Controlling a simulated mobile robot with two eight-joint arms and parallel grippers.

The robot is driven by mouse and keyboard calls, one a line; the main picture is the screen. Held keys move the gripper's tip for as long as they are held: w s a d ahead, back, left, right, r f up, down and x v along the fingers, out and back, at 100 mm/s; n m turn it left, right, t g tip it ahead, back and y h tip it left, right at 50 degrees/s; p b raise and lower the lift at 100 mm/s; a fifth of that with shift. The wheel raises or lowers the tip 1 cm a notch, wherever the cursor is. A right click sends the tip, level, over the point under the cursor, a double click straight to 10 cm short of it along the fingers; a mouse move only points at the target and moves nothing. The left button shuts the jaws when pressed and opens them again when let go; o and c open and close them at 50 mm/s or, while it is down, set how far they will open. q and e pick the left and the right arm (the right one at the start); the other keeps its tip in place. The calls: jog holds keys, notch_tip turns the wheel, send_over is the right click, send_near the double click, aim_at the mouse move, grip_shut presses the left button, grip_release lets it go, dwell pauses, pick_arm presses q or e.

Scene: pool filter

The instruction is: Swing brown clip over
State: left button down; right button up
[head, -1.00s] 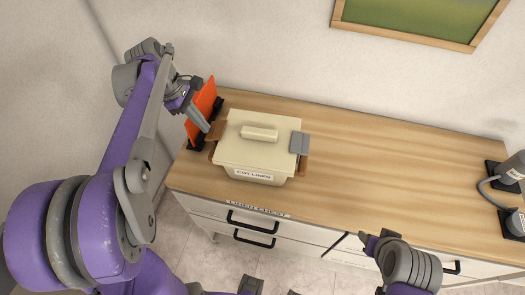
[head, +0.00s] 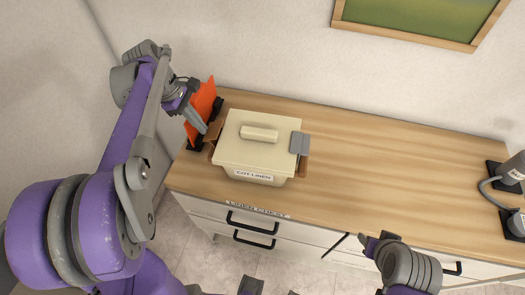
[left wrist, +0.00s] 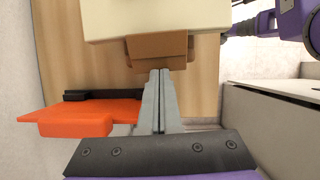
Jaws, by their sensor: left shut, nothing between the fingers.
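A cream lidded box labelled "COT LINEN" (head: 255,158) stands on the wooden chest top. A brown clip (head: 214,131) sticks out at its left side; it also shows in the left wrist view (left wrist: 158,48), hanging out from below the cream lid edge. My left gripper (head: 204,130) is shut and empty, its fingertips (left wrist: 160,74) close beside the brown clip's outer end. I cannot tell whether they touch it. A grey clip (head: 299,143) lies over the lid's right edge, with a brown part below it.
An orange panel in a black holder (head: 203,107) stands just left of the box, close behind my left gripper; it also shows in the left wrist view (left wrist: 75,118). The chest top (head: 390,170) right of the box is clear. A grey fixture (head: 507,172) stands far right.

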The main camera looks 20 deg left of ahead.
pick_arm(q)
jog(key=shift+a+f, duration=0.25)
dwell(0.3)
